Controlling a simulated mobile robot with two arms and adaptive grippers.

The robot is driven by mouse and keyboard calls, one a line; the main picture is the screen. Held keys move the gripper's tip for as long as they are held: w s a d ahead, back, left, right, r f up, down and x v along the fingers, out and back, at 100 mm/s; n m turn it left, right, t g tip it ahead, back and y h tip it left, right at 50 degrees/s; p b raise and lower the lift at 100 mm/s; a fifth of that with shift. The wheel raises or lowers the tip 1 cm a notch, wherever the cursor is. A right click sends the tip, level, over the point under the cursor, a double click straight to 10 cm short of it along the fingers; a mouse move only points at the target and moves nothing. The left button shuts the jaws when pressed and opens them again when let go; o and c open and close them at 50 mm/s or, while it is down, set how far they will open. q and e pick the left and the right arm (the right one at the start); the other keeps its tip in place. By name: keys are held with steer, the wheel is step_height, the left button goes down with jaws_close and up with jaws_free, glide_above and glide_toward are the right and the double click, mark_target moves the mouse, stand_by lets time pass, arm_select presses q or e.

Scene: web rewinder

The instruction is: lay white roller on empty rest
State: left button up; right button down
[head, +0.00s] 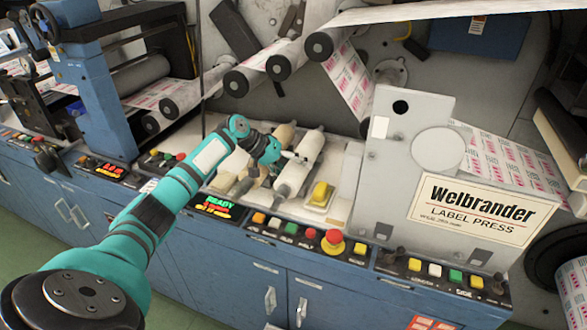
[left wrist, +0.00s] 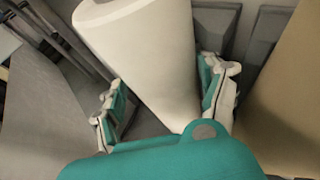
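The white roller (head: 303,160) lies lengthwise over the bed of the press in the head view. My left gripper (head: 285,157) reaches to it from the left. The roller's near end is hidden behind the teal palm. Whether the roller touches a rest below cannot be told. Grey rest blocks (left wrist: 213,28) stand beside it. My right gripper is not in view.
A beige roller (head: 284,134) lies left of the white one; it shows at the right in the left wrist view (left wrist: 290,90). A yellow block (head: 320,193) sits to the right. A red stop button (head: 333,237) and other buttons line the front edge. The labelled press housing (head: 405,165) stands at right.

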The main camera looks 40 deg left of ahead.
arm_select(q)
steer(key=shift+o, duration=0.6)
steer(key=shift+s+f, duration=0.2)
steer(key=shift+f, duration=0.35)
steer(key=shift+s+f, duration=0.1)
steer(key=shift+f, duration=0.1)
steer(key=shift+s+a+r, duration=0.1)
steer(key=shift+a+r, duration=0.35)
steer(key=v, duration=0.7)
steer(key=shift+s+d+r, duration=0.1)
steer(key=shift+s+r, duration=0.1)
steer(key=shift+r, duration=0.25)
steer(key=shift+w, duration=0.2)
steer(key=shift+w+d+r, duration=0.1)
steer(key=shift+r, duration=0.05)
steer(key=shift+d, duration=0.1)
